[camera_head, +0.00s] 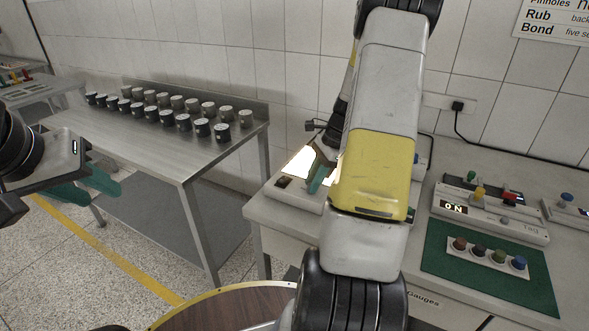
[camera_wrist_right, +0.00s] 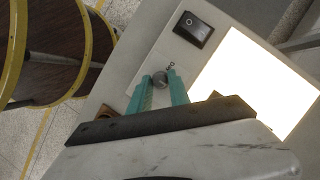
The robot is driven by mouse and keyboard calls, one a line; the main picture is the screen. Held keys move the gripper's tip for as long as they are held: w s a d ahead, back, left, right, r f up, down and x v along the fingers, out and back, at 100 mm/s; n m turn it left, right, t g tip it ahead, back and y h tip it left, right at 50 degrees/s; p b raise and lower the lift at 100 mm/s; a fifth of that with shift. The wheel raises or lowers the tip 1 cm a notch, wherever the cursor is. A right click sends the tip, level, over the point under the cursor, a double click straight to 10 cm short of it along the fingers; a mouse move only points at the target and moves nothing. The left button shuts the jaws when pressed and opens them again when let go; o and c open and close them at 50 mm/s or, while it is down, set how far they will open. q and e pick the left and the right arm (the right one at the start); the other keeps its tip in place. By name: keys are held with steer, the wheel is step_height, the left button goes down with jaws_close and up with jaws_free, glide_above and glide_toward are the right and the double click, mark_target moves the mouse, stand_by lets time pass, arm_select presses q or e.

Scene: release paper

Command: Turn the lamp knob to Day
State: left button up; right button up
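The lamp is a pale box with a bright white lit panel (camera_wrist_right: 258,78), a black rocker switch (camera_wrist_right: 192,28) and a small round grey knob (camera_wrist_right: 160,79). My left gripper (camera_head: 85,190) is open and empty at the left, away from the lamp.
A steel table (camera_head: 165,150) at the left holds several dark jars with pale lids. On the right bench are a device reading "ON" (camera_head: 490,214) and a green mat (camera_head: 475,270) with a white rack of coloured knobs. A round wooden top (camera_head: 215,310) stands in front.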

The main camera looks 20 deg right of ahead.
jaws_close()
steer(key=shift+n, duration=0.3)
steer(key=n+g, duration=0.1)
steer(key=n, duration=0.2)
steer(key=shift+w+g, duration=0.15)
steer(key=shift+g, duration=0.15)
steer(key=n, duration=0.2)
steer(key=n+g+h, duration=0.1)
steer(key=n, duration=0.2)
steer(key=shift+w+g, duration=0.15)
steer(key=shift+g, duration=0.15)
steer(key=n, duration=0.2)
steer(key=n+g+h, duration=0.1)
steer(key=n, duration=0.1)
steer(key=shift+w+a+n, duration=0.1)
steer(key=shift+a+n, duration=0.1)
steer(key=shift+n, duration=0.1)
steer(key=n+h, duration=0.1)
steer(key=n, duration=0.1)
steer(key=n+h, duration=0.1)
steer(key=n, duration=0.1)
steer(key=shift+a+n+g, duration=0.1)
steer(key=shift+n+g, duration=0.2)
steer(key=o, duration=0.5)
jaws_free()
